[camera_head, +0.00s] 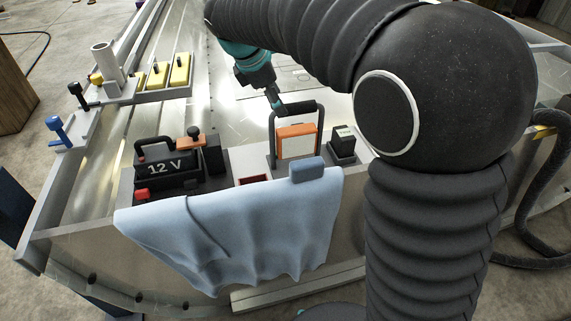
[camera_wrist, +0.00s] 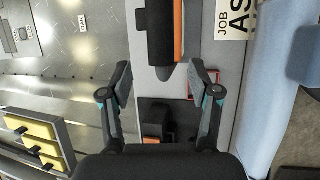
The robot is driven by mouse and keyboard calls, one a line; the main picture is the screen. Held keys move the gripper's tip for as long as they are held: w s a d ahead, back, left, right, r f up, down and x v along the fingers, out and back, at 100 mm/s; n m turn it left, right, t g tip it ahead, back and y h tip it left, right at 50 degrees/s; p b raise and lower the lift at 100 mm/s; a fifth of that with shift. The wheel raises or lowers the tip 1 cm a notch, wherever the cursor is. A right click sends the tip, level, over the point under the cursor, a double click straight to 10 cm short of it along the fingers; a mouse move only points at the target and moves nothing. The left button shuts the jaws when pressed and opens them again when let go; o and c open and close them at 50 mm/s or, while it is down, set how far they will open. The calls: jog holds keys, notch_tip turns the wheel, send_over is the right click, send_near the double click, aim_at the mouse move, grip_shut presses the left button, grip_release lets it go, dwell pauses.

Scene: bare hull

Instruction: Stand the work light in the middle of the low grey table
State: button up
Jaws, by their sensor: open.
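The work light (camera_head: 296,141), with an orange-edged pale panel in a black handle frame, stands upright on a grey top (camera_head: 240,161) among other items. I cannot tell whether this top is the low grey table. My gripper (camera_head: 279,104) is just above and behind the light's handle, partly hidden by my arm. In the wrist view my gripper (camera_wrist: 162,76) is open with nothing between its fingers. The black handle and orange edge of the light (camera_wrist: 178,30) lie just past the fingertips there; whether they touch is unclear.
A black 12 V battery (camera_head: 168,168) stands left of the light, and a small black block (camera_head: 343,142) to its right. A light blue cloth (camera_head: 240,225) hangs over the front edge, with a blue block (camera_head: 307,170) on it. Yellow blocks (camera_head: 180,70) sit at back left.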

jog(key=shift+x, duration=2.6)
jog(key=shift+d, duration=0.1)
grip_shut()
jog(key=shift+r, duration=0.15)
